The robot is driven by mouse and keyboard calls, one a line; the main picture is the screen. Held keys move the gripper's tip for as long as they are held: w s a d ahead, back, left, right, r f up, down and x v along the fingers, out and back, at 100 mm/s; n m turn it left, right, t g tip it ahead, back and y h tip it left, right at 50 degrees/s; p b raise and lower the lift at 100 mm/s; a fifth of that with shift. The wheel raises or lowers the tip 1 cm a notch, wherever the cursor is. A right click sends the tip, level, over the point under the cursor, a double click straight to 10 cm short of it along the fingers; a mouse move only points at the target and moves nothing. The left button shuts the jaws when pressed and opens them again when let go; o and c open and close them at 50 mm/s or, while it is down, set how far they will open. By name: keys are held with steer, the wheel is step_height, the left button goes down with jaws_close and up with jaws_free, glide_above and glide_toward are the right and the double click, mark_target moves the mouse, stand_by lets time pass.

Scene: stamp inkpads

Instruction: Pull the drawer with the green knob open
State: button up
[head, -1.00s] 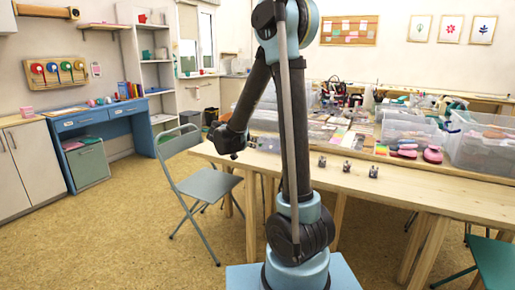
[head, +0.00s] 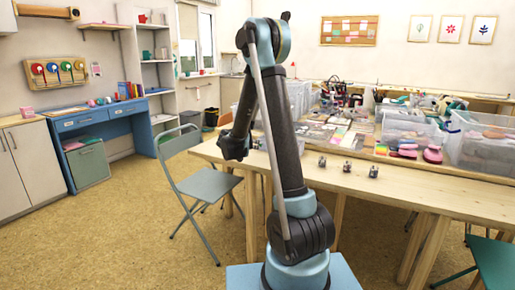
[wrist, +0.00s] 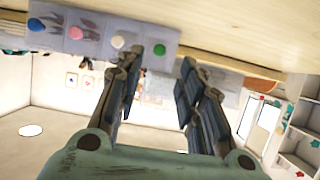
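In the wrist view, which looks upside down, a row of pale drawer fronts carries round knobs. The green knob (wrist: 160,49) is at the right end of the visible knobs, on a greyish drawer front (wrist: 163,36). A white knob (wrist: 118,42), a pink knob (wrist: 75,33) and a blue knob (wrist: 36,25) sit to its left. My gripper (wrist: 162,58) is open, its two dark fingers apart. The green knob shows between the fingertips, closer to the left one; I see no contact. In the head view, my gripper end (head: 234,147) is dark and its fingers are indistinct.
A wooden worktable (head: 410,187) holds clear bins (head: 482,147), pink stamps and several small metal pieces. A folding chair (head: 207,187) stands left of my arm. A blue desk (head: 95,116) is further left.

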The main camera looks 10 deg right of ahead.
steer(key=x, duration=0.7)
jaws_close()
